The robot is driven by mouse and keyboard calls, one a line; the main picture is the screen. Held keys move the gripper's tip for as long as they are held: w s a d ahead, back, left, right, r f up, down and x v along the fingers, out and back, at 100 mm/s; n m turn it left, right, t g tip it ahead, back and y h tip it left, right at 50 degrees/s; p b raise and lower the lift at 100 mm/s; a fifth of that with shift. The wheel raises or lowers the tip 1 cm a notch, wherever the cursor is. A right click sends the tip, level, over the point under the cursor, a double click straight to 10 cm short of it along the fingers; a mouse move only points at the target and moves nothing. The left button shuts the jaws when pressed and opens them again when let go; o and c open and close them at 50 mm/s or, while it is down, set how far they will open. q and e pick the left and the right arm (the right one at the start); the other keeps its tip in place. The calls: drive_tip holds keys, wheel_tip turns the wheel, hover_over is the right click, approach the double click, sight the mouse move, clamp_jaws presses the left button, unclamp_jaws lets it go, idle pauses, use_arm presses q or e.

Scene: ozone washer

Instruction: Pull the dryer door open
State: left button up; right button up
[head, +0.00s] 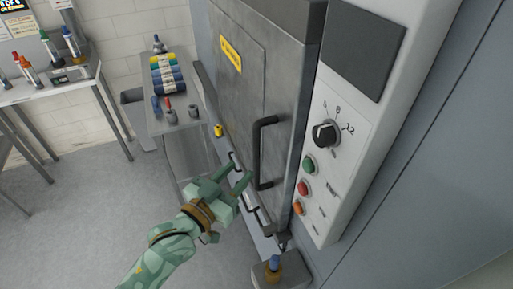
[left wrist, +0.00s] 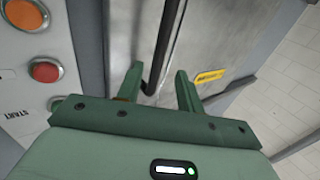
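The dryer door (head: 245,90) is a grey metal panel with a yellow label, and it looks shut. Its black bar handle (head: 258,150) stands upright near the door's right edge. My left gripper (head: 232,177) is open and empty, just left of the lower part of the handle in the head view. In the left wrist view, the open fingers (left wrist: 158,85) point toward the door (left wrist: 195,40), and the dark handle (left wrist: 163,45) shows beyond and between them. I cannot see any contact with the handle. My right gripper is not in view.
A white control panel (head: 335,165) with a dial and coloured buttons is right of the door. A metal side table (head: 178,122) with rolled items stands to the left. A bench (head: 60,95) with bottles is at far left. Grey floor (head: 70,200) is open at lower left.

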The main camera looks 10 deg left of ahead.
sight(254, 155)
use_arm(q)
drive_tip(key=x, duration=0.8)
drive_tip(key=shift+w+d+p, duration=0.15)
drive_tip(key=shift+w+p, duration=0.1)
drive_tip(key=shift+p, duration=0.1)
clamp_jaws()
